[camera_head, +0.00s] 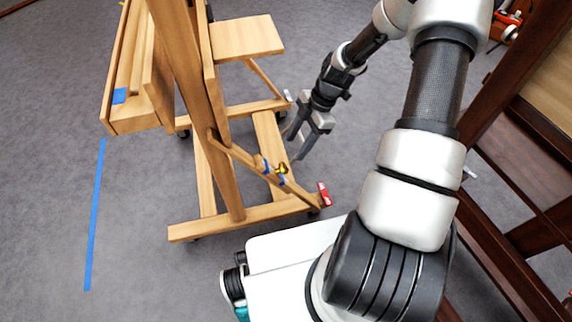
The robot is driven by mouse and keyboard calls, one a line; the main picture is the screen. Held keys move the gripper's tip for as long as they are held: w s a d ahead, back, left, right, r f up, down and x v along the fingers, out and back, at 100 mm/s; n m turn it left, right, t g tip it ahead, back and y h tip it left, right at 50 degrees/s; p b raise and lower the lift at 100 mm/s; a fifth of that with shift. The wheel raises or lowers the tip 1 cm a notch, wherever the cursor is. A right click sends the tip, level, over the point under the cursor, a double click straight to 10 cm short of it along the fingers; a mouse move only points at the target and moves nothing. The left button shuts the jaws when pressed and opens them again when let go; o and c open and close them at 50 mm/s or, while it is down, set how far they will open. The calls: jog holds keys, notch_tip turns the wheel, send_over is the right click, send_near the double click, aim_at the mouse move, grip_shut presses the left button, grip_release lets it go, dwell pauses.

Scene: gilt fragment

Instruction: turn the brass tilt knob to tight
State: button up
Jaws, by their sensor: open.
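The brass tilt knob (281,169) is a small yellow piece on the slanted wooden brace of the easel (235,180), low at the right side. Bits of blue tape sit on the brace beside it. My gripper (296,147) is open and empty, pointing down and left. In the picture its fingertips are just above and right of the knob, apart from it. How far apart they are in depth I cannot tell. The knob's turn position is too small to read.
A red piece (324,194) sits at the end of the easel's foot. A wooden shelf (248,37) juts out above. A dark wooden frame (510,170) stands at the right. Blue tape (95,215) marks the clear grey floor at left.

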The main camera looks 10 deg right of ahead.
aim_at(285, 166)
jog(key=b+x, duration=0.2)
jog(key=x, duration=0.7)
jog(key=shift+a+f, duration=0.1)
jog(key=shift+f, duration=0.3)
jog(key=shift+c, duration=0.3)
jog(key=c, duration=1)
